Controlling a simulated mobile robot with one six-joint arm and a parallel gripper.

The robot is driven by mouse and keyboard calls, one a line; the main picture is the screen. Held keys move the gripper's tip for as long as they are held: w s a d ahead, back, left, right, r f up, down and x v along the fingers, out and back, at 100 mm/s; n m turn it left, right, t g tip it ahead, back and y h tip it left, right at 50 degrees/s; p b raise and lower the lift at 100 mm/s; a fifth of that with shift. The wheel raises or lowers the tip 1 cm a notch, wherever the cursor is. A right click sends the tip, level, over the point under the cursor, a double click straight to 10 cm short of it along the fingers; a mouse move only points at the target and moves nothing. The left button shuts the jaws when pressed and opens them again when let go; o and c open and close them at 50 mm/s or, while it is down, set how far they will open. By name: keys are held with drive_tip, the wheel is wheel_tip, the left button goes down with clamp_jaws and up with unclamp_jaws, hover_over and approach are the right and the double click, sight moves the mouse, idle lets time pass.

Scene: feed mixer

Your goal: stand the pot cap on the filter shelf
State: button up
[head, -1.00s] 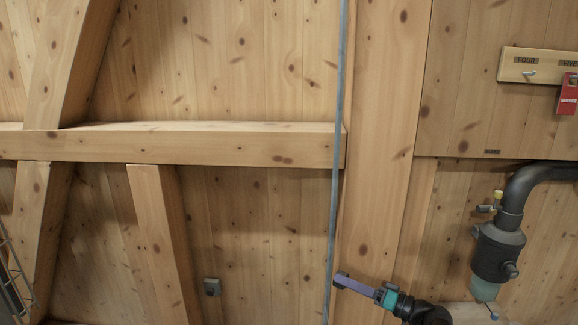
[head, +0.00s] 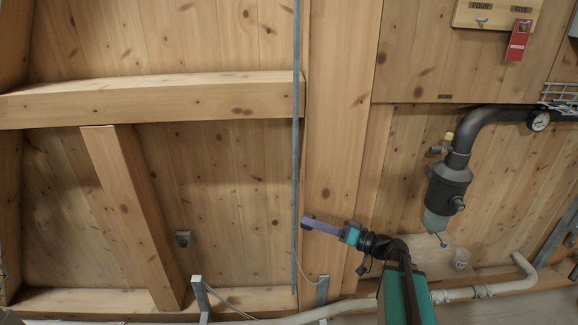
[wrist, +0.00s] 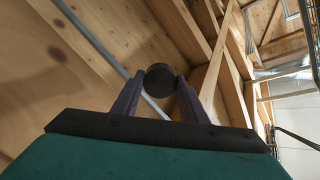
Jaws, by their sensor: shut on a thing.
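The pot cap (wrist: 159,78) is a dark round piece between the tips of my gripper's purple fingers in the wrist view. In the head view it is a small dark shape (head: 308,220) at the end of the fingers. My gripper (head: 312,222) is shut on it and points left, in front of the wooden post. The filter shelf (head: 492,268) appears as a pale wooden ledge low on the right, below the dark filter (head: 447,188). The gripper and cap are left of the shelf, well apart from it. My arm hides part of the area left of the shelf.
A blue-tipped thin piece (head: 443,243) shows under the filter's bowl. A black pipe (head: 490,118) bends down into the filter. A grey vertical conduit (head: 296,150) runs close to the cap. A pale pipe (head: 520,285) passes below the shelf.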

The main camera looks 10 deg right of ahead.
drive_tip(key=s+d+f+m+g+h+p, duration=0.1)
drive_tip(key=s+d+f+h+p, duration=0.2)
drive_tip(key=s+d+f, duration=0.4)
drive_tip(key=s+d+f+g+h+p, duration=0.25)
drive_tip(key=d+f, duration=0.25)
drive_tip(key=d, duration=0.4)
drive_tip(key=s+d+f+m+h+p, duration=0.1)
drive_tip(key=s+d+f+h+p, duration=0.1)
drive_tip(key=s+d+f+p, duration=0.35)
drive_tip(key=s+d+f+n+g+h+p, duration=0.1)
drive_tip(key=s+d, duration=0.4)
drive_tip(key=s, duration=0.6)
drive_tip(key=s+d+f+n+g+h+p, duration=0.1)
drive_tip(key=s+d+f+g+h+p, duration=0.2)
drive_tip(key=s, duration=0.8)
drive_tip(key=s+d+f+n+g+h+p, duration=0.1)
drive_tip(key=s+d+f+g+h+p, duration=0.2)
drive_tip(key=s+d, duration=0.5)
drive_tip(key=s+p, duration=0.1)
drive_tip(key=s, duration=0.2)
drive_tip(key=shift+s, duration=0.2)
